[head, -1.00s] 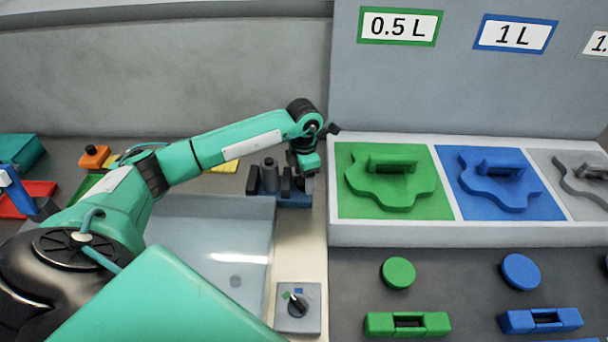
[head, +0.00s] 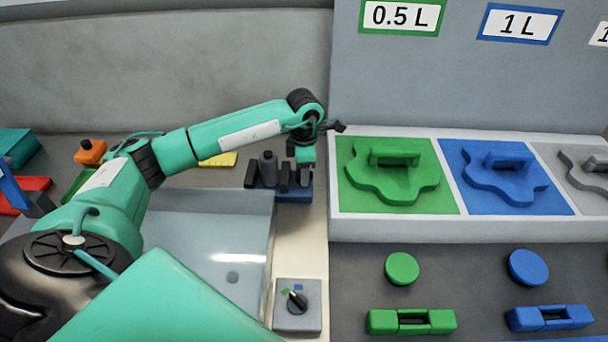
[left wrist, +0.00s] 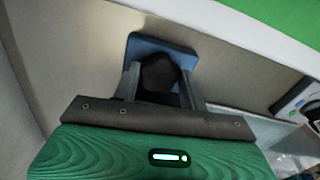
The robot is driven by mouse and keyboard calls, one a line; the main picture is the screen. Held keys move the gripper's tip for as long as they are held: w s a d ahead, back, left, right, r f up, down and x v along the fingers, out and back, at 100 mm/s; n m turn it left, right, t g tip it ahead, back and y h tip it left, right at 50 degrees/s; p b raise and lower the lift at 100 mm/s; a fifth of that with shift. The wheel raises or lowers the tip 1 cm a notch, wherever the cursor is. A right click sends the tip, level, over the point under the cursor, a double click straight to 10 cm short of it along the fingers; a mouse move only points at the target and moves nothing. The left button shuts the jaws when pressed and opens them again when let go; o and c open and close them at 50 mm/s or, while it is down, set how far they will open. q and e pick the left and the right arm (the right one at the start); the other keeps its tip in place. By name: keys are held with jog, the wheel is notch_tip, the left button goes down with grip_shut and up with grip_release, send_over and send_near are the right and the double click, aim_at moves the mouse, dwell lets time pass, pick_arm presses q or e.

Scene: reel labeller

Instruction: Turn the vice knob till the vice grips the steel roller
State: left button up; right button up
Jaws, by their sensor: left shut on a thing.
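The vice has a blue base (head: 294,197) and dark upright jaws (head: 284,178). It stands behind the basin, left of the coloured panels. The grey steel roller (head: 268,170) stands upright between the jaws; I cannot tell whether both jaws touch it. My left gripper (head: 304,178) points down at the vice's right end. In the left wrist view its two fingers (left wrist: 161,88) are shut on the dark vice knob (left wrist: 160,70), one on each side, above the blue base (left wrist: 180,54). My right gripper is out of view.
A shallow grey basin (head: 190,240) lies in front of the vice. A selector dial (head: 297,303) sits nearer on the pale strip. A raised white-framed tray (head: 390,232) with green and blue panels stands close to the gripper's right.

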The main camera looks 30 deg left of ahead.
pick_arm(q)
jog(key=m+b, duration=0.5)
jog(key=m, duration=0.1)
jog(key=shift+f, duration=0.15)
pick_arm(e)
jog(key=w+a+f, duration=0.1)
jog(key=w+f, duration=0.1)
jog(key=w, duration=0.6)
pick_arm(q)
jog(key=m+b, duration=0.3)
jog(key=m, duration=0.3)
jog(key=shift+b, duration=0.35)
jog(key=shift+s+r+m, duration=0.1)
jog(key=shift+r+m, duration=0.1)
jog(key=shift+m, duration=0.1)
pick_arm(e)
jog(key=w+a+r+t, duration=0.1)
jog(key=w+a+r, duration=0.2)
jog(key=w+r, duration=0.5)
pick_arm(q)
jog(key=o, duration=1)
jog(key=shift+r+b, duration=0.4)
jog(key=shift+r, duration=6.5)
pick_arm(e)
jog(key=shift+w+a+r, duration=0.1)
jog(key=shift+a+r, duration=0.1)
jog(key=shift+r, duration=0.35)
